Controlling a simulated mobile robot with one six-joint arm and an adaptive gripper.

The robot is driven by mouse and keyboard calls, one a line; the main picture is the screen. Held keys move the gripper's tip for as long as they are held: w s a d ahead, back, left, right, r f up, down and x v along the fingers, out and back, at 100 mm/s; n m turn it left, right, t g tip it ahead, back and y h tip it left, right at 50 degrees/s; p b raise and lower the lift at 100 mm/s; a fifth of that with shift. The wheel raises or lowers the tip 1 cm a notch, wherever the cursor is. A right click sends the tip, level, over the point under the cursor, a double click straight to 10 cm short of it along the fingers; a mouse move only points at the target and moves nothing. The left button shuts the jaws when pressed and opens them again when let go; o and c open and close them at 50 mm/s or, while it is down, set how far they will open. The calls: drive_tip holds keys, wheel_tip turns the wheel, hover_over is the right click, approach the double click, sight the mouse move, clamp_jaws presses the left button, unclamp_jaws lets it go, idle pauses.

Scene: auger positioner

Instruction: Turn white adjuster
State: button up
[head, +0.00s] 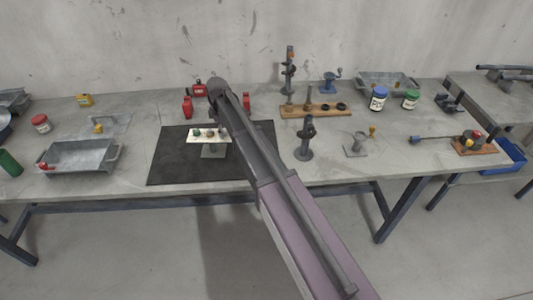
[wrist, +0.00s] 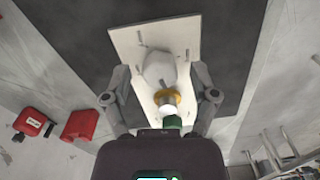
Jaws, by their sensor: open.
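A pale plate (head: 222,139) on a small stand holds several small knobs on the black mat. The plate also shows in the wrist view (wrist: 130,42), tilted in the picture. Over it in the wrist view are a whitish faceted knob (wrist: 158,68), a brass-coloured ring (wrist: 167,97), a small white cylinder (wrist: 167,111) and a green piece (wrist: 172,122). I cannot tell for sure which is the white adjuster. My gripper (wrist: 160,74) is open, with one finger either side of the whitish knob; contact is not visible. In the head view my gripper is hard to make out.
The black mat (head: 166,168) lies around the stand. Red containers (head: 187,107) stand behind it. A wooden board (head: 325,110) with parts and a dark upright tool (head: 305,140) are to the right. A metal tray (head: 75,160) is at left. My arm crosses the table's front edge.

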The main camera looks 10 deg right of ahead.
drive_tip(key=shift+m, duration=0.3)
